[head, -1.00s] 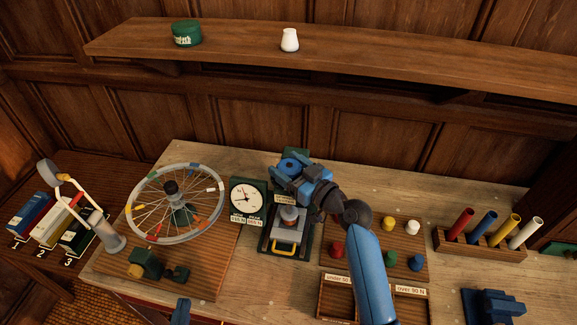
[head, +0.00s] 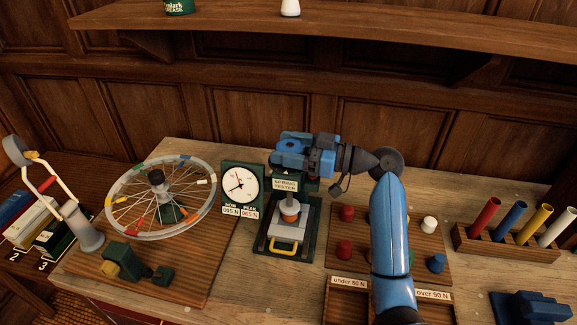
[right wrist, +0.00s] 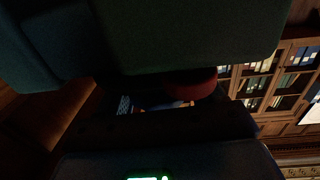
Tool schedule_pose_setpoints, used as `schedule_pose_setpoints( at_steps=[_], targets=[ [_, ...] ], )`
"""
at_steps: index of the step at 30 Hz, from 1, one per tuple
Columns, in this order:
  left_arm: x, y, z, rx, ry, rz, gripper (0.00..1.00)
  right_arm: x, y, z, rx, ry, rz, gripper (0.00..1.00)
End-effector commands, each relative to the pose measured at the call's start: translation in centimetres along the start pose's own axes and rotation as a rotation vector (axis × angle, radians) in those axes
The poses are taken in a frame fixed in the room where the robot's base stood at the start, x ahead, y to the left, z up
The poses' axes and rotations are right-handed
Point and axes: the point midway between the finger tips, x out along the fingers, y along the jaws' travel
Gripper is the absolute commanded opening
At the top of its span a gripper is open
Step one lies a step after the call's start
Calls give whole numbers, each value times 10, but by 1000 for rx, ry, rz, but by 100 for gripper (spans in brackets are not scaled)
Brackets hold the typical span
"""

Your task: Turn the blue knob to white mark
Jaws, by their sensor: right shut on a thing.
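The spring tester (head: 285,185) stands at the middle of the bench, a dark green frame with a grey platen and a yellow handle. An orange piece (head: 290,209) sits on its platen. My right gripper (head: 293,150) is at the top of the tester, shut on the blue knob (head: 292,144), which its jaws partly cover. The white mark cannot be made out. The right wrist view is dark, with a blurred red edge (right wrist: 195,88) between dark shapes. My left gripper is not in view.
A dial gauge (head: 240,183) stands left of the tester, beside a spoked wheel (head: 160,200). Right are coloured plugs on a wooden board (head: 405,224), partly behind my arm, and a rack (head: 490,243) of coloured tubes. A shelf (head: 380,29) runs above.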

Motion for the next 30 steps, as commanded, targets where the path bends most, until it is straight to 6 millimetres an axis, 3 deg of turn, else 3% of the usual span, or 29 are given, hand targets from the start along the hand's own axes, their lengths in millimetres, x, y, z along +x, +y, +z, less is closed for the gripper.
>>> schedule_pose_setpoints(
  at_steps=[1, 3, 12, 19, 30],
  targets=[
    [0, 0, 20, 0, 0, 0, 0, -1, 3, 4, -11, 8, -39, 36],
    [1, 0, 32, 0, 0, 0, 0, -1, 2, 4, -11, 7, -105, 36],
    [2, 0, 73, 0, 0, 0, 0, 0, 1, 1, -7, 7, -392, 36],
    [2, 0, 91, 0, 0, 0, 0, 0, 1, -2, -5, 8, -595, 36],
    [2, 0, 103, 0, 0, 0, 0, 0, 0, -5, -7, 8, -797, 36]
  ],
)
